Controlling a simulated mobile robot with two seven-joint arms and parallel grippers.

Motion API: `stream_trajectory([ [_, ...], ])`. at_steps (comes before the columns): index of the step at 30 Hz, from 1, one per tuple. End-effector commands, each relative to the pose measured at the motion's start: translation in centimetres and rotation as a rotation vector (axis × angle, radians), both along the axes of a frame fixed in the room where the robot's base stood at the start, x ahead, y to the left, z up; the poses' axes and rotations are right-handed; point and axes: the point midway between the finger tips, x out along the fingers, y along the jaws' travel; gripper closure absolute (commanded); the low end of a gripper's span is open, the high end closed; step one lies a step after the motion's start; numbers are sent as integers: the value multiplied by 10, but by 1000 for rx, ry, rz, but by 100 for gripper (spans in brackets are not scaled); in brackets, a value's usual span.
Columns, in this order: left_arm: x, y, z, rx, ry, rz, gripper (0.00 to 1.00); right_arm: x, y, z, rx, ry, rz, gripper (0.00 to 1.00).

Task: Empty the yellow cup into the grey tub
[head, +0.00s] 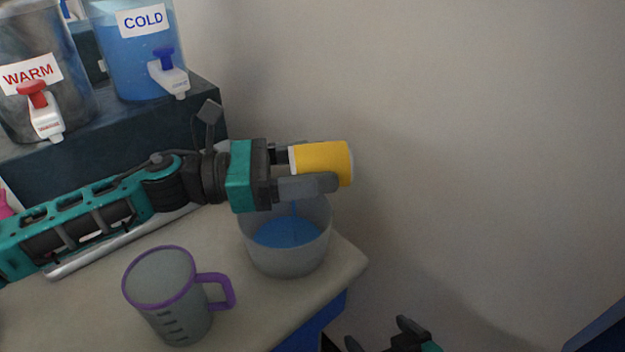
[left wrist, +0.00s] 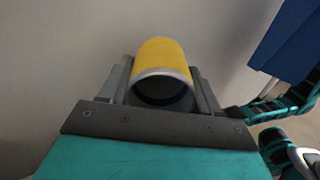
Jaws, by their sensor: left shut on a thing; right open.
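The yellow cup (head: 321,163) lies tipped on its side in the head view, above the grey tub. My left gripper (head: 310,172) is shut on it. In the left wrist view the yellow cup (left wrist: 160,65) sits between the two fingers (left wrist: 161,88), with a round, dark end facing the camera. The grey tub (head: 290,262) stands near the table's corner and holds blue liquid (head: 287,232). A thin blue stream runs down into it from below the gripper. My right gripper (head: 385,340) is open and empty at the bottom edge of the head view.
A grey measuring jug (head: 170,300) with purple rim and handle stands left of the tub. Dispensers marked WARM (head: 35,85) and COLD (head: 140,60) stand on a dark raised shelf (head: 120,125). The table (head: 260,318) ends just right of the tub.

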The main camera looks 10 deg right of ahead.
Motion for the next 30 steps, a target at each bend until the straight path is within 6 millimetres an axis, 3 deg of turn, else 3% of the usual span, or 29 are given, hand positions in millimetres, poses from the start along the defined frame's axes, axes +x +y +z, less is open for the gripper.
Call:
stream_trajectory([
  [21, -1, 4, -1, -149, -2, -2, 74, -3, 0, -61, 4, 16, -5, 0],
  [30, 0, 6, 4, -186, -5, -1, 74, -2, 4, -64, 15, 16, -5, 0],
])
